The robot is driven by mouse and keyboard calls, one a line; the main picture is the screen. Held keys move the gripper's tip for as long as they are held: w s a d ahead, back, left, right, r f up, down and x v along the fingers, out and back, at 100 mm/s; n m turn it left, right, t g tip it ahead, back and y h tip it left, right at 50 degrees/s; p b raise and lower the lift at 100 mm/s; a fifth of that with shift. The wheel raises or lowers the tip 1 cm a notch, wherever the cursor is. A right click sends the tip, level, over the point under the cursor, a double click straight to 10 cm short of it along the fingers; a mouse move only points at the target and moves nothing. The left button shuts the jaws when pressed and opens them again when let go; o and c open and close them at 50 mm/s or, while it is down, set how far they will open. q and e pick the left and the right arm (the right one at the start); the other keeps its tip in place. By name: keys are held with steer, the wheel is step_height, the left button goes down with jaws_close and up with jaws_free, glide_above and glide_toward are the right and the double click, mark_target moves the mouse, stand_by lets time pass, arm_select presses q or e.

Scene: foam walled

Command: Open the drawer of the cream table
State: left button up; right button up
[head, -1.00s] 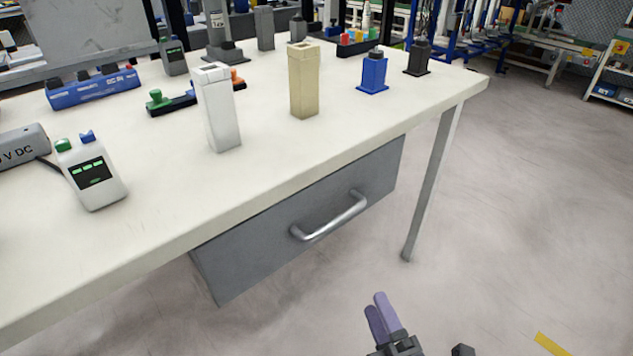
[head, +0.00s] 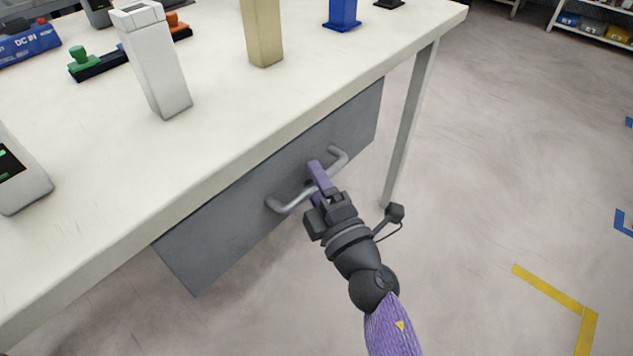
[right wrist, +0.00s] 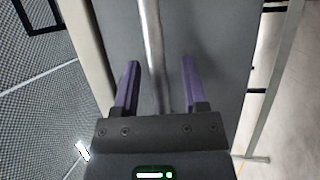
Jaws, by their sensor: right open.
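The cream table (head: 222,137) has a grey drawer (head: 205,245) under its top, and the drawer front looks flush and shut. A silver bar handle (head: 284,203) runs along the drawer front; it also shows in the right wrist view (right wrist: 153,50). My right gripper (head: 318,176) is at the middle of the handle. In the right wrist view its two purple fingers (right wrist: 160,85) are open, one on each side of the bar, with gaps between bar and fingers. The fingers partly hide the handle in the head view. My left gripper is not in view.
A white box-like tower (head: 155,65), a tan block (head: 263,35) and a blue block (head: 342,14) stand on the tabletop. A table leg (head: 410,125) stands right of the drawer. The floor (head: 480,180) in front and to the right is clear.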

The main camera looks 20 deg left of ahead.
jaws_close()
stand_by(1.4)
